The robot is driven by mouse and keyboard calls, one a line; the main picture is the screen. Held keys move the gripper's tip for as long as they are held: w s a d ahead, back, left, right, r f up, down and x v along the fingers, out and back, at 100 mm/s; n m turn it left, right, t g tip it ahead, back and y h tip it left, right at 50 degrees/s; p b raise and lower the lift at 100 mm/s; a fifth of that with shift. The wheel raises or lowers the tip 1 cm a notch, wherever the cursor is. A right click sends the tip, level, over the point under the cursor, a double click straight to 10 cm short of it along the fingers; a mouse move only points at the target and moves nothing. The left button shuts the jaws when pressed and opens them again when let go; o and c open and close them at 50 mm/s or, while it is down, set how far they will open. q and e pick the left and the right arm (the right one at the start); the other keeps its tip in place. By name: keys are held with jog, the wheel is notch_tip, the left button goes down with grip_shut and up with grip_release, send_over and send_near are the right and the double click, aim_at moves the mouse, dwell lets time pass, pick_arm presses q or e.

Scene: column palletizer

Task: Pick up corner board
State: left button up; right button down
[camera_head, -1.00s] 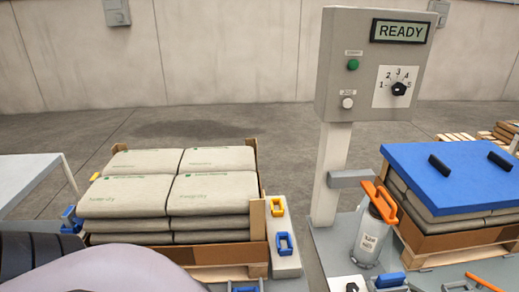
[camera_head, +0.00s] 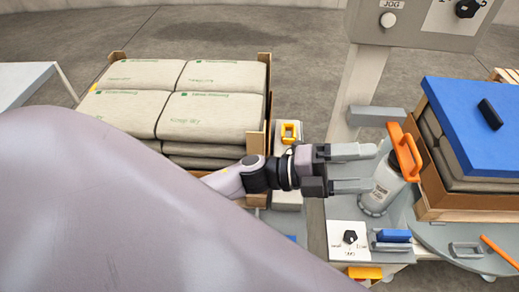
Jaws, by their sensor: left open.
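My left gripper (camera_head: 372,168) reaches in from the left with its two fingers apart and nothing between them. Upright tan boards that look like corner boards (camera_head: 264,75) stand at the corners of the left bag stack, to the left of and behind the gripper. My left arm hides the lower part of that stack. My right gripper is not in view.
The left stack holds beige bags (camera_head: 210,115). A grey control post (camera_head: 356,90) rises behind the gripper. At right, a blue cover (camera_head: 470,125) lies on another bag stack. A knob panel (camera_head: 348,240) and a blue-handled clamp (camera_head: 393,236) sit below the gripper.

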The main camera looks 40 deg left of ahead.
pick_arm(q)
jog(key=s+d+m+g, duration=0.2)
jog(key=m+g, duration=0.6)
jog(key=m, duration=0.2)
jog(key=m+g+y, duration=0.2)
jog(key=m+y, duration=0.6)
jog(key=y, duration=1.1)
send_near(255, 144)
jog(key=w+r, duration=0.2)
jog(key=shift+w+d, duration=0.3)
jog(key=shift+d, duration=0.1)
jog(key=shift+a+f, duration=0.25)
notch_tip(255, 144, down, 6)
jog(key=shift+w+f+p, duration=0.1)
jog(key=shift+f+p, duration=0.15)
jog(key=shift+p, duration=0.25)
jog(key=shift+d, duration=0.1)
jog(key=c, duration=1.4)
